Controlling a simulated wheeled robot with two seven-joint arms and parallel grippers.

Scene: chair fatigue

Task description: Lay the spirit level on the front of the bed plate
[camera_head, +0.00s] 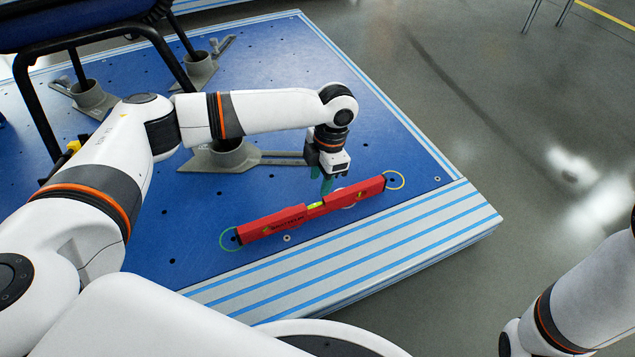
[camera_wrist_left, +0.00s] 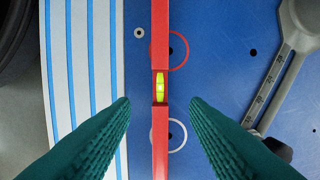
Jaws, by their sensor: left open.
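The red spirit level (camera_head: 272,223) appears to lie flat along the front of the blue bed plate (camera_head: 178,222), just behind its striped front edge. In the left wrist view the level (camera_wrist_left: 160,32) runs top to bottom, with its yellow-green vial at mid-length. My left gripper (camera_head: 327,186) points down over the level, right of its middle in the head view. Its green fingers (camera_wrist_left: 160,108) are open, one on each side of the level, with gaps between. Part of the level's far edge is hidden by the fingers in the head view. My right gripper is out of view.
Coloured rings mark the plate around the level, a green one (camera_head: 229,239) at its left end and a yellow one (camera_head: 395,180) at its right. A grey clamp foot (camera_head: 219,157) and a dark chair frame (camera_head: 35,105) stand behind.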

